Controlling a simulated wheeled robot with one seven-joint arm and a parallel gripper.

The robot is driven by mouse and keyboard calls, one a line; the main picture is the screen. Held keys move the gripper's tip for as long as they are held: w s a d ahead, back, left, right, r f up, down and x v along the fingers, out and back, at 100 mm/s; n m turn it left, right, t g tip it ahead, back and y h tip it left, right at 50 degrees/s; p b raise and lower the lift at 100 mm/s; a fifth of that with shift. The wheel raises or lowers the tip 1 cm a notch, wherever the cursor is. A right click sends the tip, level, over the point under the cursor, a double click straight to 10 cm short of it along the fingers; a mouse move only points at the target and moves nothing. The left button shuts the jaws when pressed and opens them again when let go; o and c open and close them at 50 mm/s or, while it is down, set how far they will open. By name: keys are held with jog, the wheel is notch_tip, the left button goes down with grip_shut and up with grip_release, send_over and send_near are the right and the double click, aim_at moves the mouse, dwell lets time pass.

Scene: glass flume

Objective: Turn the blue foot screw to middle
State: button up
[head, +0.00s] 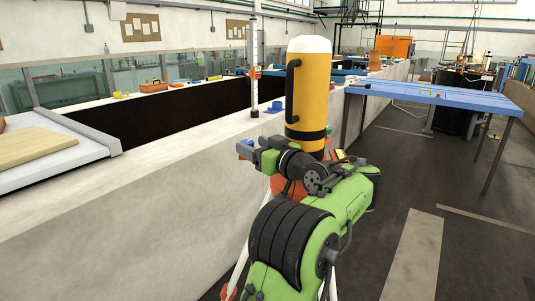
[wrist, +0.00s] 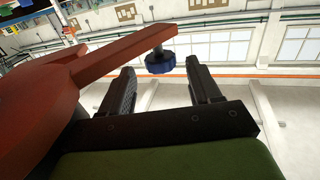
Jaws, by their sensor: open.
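The blue foot screw (wrist: 160,62) is a small ribbed knob at the end of a flat red-orange arm (wrist: 120,52) in the wrist view. My gripper (wrist: 160,68) is open, with one dark finger on each side of the screw. Gaps show between the knob and both fingers in the picture; I cannot tell its depth relative to the fingertips. In the head view my gripper (head: 244,150) is beside the wall top, left of the yellow cylinder, and a small blue spot shows at the fingertips. The screw's angle cannot be read.
A tall yellow cylinder (head: 307,100) with a white top and black handle stands just behind my gripper. The pale flume wall (head: 150,180) runs along the left. A blue table (head: 440,95) is at the right. The floor (head: 450,190) there is clear.

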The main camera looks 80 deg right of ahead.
jog(key=v, duration=0.8)
jog(key=shift+b, duration=0.45)
